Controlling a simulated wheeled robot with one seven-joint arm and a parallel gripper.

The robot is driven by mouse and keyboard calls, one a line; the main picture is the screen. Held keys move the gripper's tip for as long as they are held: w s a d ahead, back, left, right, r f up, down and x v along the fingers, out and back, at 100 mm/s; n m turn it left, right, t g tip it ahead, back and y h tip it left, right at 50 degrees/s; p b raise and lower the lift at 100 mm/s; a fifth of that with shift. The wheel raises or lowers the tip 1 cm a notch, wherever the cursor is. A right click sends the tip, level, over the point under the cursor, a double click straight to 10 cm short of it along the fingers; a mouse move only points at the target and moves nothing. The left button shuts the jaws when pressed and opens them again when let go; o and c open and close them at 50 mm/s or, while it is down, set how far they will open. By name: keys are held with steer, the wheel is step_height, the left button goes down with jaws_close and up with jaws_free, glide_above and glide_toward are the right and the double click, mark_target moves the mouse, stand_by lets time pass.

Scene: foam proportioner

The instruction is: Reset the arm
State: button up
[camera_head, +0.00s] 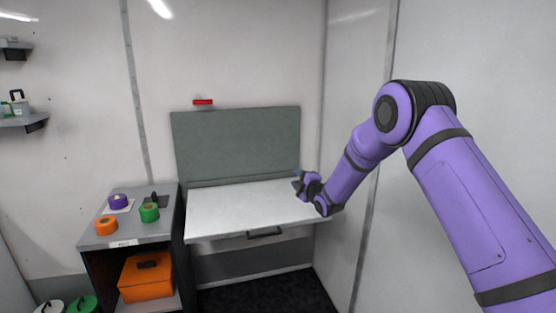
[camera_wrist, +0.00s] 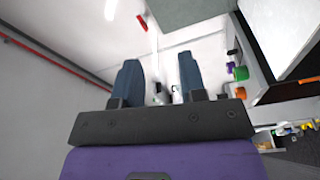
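My purple arm reaches in from the right in the head view. My gripper (camera_head: 299,183) is above the right end of the white fold-down worktop (camera_head: 235,208), apart from the grey panel behind it. In the wrist view, the two blue fingers of my gripper (camera_wrist: 160,75) stand apart with nothing held between them.
A grey cabinet (camera_head: 120,239) stands left of the worktop. On it are a purple roll (camera_head: 118,201), an orange roll (camera_head: 106,226) and a green roll (camera_head: 149,212). An orange box (camera_head: 147,277) sits inside. A wall is close on the right.

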steer(key=s+d+r+m+g+h, duration=0.1)
steer(key=s+d+r+m+h, duration=0.2)
steer(key=r, duration=0.4)
steer(key=s+d+r+m+g+h, duration=0.1)
steer(key=s+d+r+m, duration=0.1)
steer(key=s+d+r, duration=0.3)
steer(key=s+d+r+m+g+h, duration=0.25)
steer(key=s+d+r+m, duration=0.45)
steer(key=s+r, duration=0.45)
steer(key=s+d+f+m+g, duration=0.1)
steer(key=s+d+m+g, duration=0.1)
steer(key=s, duration=1.1)
steer(key=s+d+m+g+h, duration=0.1)
steer(key=s+d+m+g, duration=0.1)
steer(key=s, duration=1.1)
steer(key=s+d+f+m+g+h, duration=0.1)
steer(key=s+d+m, duration=0.3)
steer(key=s, duration=0.9)
steer(key=shift+s+f+m+g, duration=0.35)
steer(key=shift+m+g, duration=0.15)
steer(key=shift+g, duration=0.35)
